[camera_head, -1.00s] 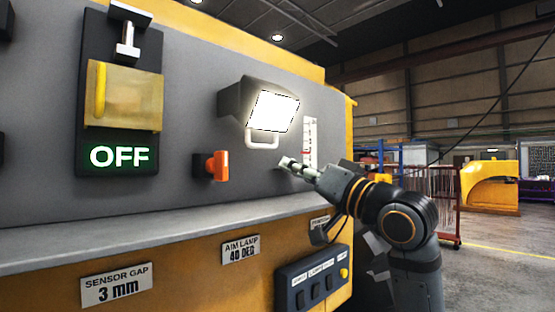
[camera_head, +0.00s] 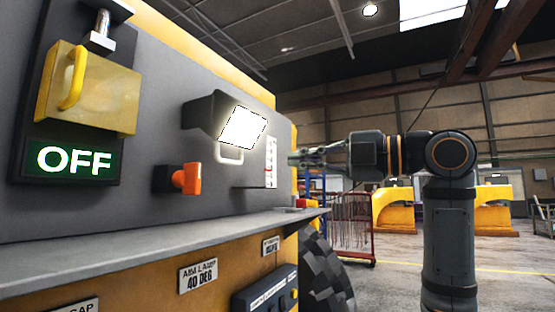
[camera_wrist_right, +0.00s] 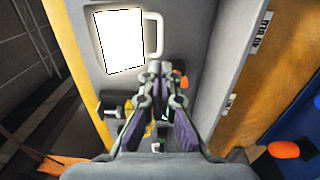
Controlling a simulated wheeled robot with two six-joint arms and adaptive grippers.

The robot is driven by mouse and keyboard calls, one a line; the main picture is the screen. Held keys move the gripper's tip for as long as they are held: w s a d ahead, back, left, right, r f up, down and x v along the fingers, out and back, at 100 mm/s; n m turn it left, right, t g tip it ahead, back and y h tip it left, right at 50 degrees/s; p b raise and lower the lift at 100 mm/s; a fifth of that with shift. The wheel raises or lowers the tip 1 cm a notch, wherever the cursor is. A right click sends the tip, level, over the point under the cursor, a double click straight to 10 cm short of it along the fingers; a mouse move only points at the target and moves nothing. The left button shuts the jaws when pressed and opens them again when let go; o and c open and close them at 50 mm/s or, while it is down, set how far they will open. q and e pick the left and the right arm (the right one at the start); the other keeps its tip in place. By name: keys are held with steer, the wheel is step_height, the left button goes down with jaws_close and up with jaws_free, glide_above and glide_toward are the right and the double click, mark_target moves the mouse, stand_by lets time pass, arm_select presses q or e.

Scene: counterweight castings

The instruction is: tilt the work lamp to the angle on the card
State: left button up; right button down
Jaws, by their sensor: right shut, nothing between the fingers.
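The work lamp (camera_head: 206,113) is a dark box on the grey panel; its bright face (camera_head: 242,127) is tipped somewhat downward. A white loop handle (camera_head: 229,155) hangs under it. The card (camera_head: 198,277) reads "AIM LAMP 40 DEG". My right gripper (camera_head: 292,158) is right of the lamp, apart from its handle, shut and empty. In the right wrist view the shut fingertips (camera_wrist_right: 160,68) show in front of the panel, with the lamp face (camera_wrist_right: 121,40) and handle (camera_wrist_right: 154,34) beyond them. My left gripper is not in view.
A white scale (camera_head: 270,160) with a red mark stands right of the lamp. An orange knob (camera_head: 186,179) sticks out below it. A yellow cover (camera_head: 88,90) sits above a green "OFF" sign (camera_head: 74,161). A grey ledge (camera_head: 150,240) runs below.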

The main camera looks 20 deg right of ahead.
mark_target(231, 163)
steer(key=shift+p+x, duration=2.7)
steer(key=shift+x, duration=3.9)
steer(key=shift+s+a, duration=0.1)
steer(key=shift+w+a+r+p, duration=0.1)
steer(key=shift+w+a+p, duration=0.25)
steer(key=shift+w+p, duration=0.15)
